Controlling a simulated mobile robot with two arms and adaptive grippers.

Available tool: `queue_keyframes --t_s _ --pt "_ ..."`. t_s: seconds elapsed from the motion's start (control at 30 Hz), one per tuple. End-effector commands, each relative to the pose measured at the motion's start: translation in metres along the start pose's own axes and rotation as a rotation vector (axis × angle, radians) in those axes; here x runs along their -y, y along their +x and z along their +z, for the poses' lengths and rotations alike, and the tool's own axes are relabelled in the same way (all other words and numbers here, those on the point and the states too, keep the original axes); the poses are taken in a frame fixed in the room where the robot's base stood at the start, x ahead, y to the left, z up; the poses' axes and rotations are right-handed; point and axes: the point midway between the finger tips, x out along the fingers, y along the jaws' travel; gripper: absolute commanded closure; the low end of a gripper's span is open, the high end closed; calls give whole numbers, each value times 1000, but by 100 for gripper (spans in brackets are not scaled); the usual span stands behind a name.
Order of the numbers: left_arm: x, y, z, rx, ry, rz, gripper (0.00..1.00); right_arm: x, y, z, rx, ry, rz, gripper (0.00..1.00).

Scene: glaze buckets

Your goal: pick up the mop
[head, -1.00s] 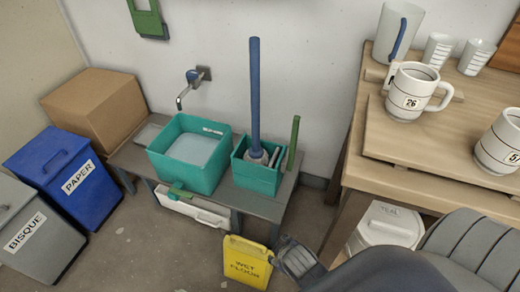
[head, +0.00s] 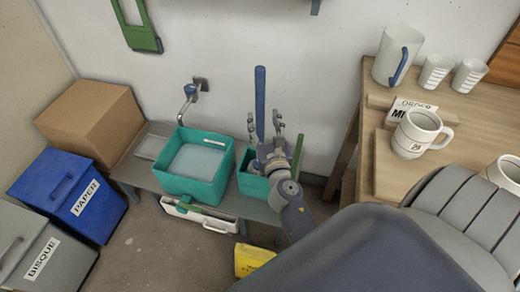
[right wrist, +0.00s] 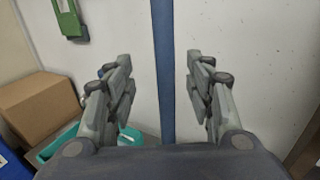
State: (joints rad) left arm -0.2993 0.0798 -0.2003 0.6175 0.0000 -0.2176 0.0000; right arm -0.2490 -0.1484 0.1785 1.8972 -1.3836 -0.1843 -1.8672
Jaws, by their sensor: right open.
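The mop stands upright with its blue handle (head: 260,103) rising from a teal bucket (head: 250,184) on the grey bench by the wall. The mop's head is hidden behind my right gripper and arm. My right gripper (head: 265,128) is open in front of the handle. In the right wrist view the blue handle (right wrist: 163,70) runs vertically between the two open fingers (right wrist: 160,85), and I see no finger touching it. My left gripper is not in view.
A teal basin (head: 192,172) with water sits left of the bucket under a wall tap (head: 188,100). A green handle (head: 297,155) stands close right of my gripper. A wooden table (head: 450,108) with mugs is at right, a yellow sign (head: 252,258) below.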

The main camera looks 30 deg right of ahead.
Motion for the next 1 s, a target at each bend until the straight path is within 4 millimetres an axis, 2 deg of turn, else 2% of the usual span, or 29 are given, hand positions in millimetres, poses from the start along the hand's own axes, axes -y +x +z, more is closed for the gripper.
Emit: queue_keyframes --t_s 0.2,0.47,0.73,1.0 --pt "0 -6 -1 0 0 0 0 0 33 2 2 4 0 51" --pt "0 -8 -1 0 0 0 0 2 50 1 0 6 -2 51" --pt "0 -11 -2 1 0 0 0 7 86 1 0 7 -2 51" --pt "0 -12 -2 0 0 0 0 7 97 0 -1 6 -1 51"
